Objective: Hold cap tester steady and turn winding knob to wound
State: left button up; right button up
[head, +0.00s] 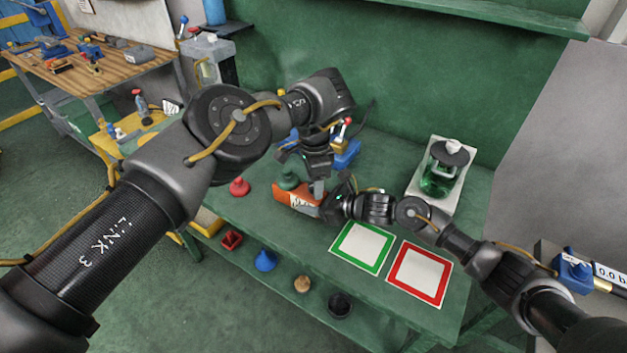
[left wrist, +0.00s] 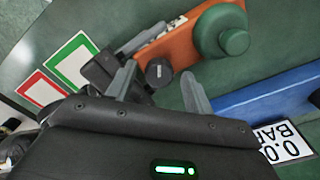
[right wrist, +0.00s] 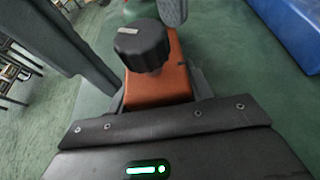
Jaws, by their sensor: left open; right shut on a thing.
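The cap tester is an orange block (head: 296,196) lying on the green bench, with a green cap (left wrist: 223,30) at one end. Its black winding knob (right wrist: 143,45) stands up from the top with a pale mark; it also shows in the left wrist view (left wrist: 158,72) and is hidden in the head view. My right gripper (right wrist: 160,95) is shut on the tester's end, one finger along each side. My left gripper (left wrist: 160,84) is open above the tester, its fingers on either side of the knob. Whether they touch it I cannot tell.
A green-framed mat (head: 362,247) and a red-framed mat (head: 419,273) lie at the bench front. A red cap (head: 239,187) stands left of the tester. A blue block (head: 345,155) is behind. A green jar (head: 441,170) stands back right. Several items sit on the lower shelf.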

pick_arm(q)
jog(key=shift+c, duration=0.4)
jog(key=c, duration=0.9)
jog(key=shift+m, duration=0.4)
jog(key=m, duration=0.3)
jog(key=shift+m, duration=0.4)
jog(key=m, duration=0.4)
jog(key=shift+a, duration=0.1)
jog(key=m, duration=0.5)
jog(key=shift+w, duration=0.1)
jog(key=m, duration=0.4)
jog(key=shift+m, duration=0.4)
